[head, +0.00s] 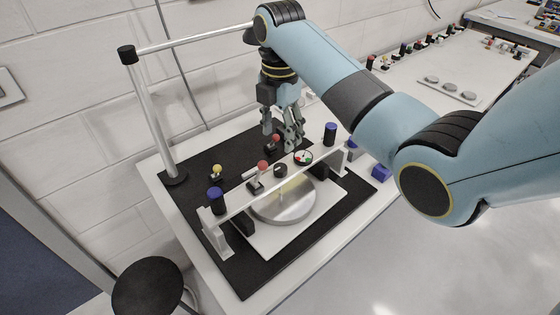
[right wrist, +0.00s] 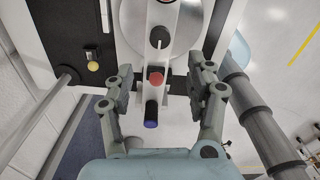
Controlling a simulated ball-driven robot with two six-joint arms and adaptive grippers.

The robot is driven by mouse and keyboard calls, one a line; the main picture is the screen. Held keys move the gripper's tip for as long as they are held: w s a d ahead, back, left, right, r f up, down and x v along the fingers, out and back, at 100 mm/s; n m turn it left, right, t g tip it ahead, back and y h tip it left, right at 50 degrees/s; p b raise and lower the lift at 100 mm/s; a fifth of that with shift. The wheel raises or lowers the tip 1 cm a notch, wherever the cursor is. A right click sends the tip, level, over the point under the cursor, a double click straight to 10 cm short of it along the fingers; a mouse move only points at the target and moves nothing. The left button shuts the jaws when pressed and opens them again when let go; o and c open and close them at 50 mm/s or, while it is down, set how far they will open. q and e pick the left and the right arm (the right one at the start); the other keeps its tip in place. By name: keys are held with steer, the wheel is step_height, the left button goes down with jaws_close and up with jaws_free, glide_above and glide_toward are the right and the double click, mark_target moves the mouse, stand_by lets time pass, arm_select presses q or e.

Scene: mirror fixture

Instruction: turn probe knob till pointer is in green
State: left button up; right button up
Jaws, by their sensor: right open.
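A fixture with a white bridge (head: 238,200) stands over a round metal disc (head: 284,203). On the bridge are a black knob (head: 280,170), a small round dial with red and green marks (head: 303,157) and a red-topped knob (head: 262,165). The dial's pointer is too small to read. My right gripper (head: 288,138) is open and empty, held above the fixture, behind the dial in the head view. In the right wrist view its fingers (right wrist: 162,88) are spread on either side of a red cap (right wrist: 156,78), touching nothing that I can make out. The black knob (right wrist: 159,38) shows beyond them.
Blue-topped posts stand at the left (head: 215,195) and right (head: 330,130) of the bridge. A yellow knob (head: 216,170) sits on the black mat (head: 190,192). A tall metal stand (head: 155,110) rises at back left. A black stool (head: 148,286) is at front left.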

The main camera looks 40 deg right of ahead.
mark_target(280, 168)
step_height(280, 168, down, 10)
stand_by(0.4)
jaws_close()
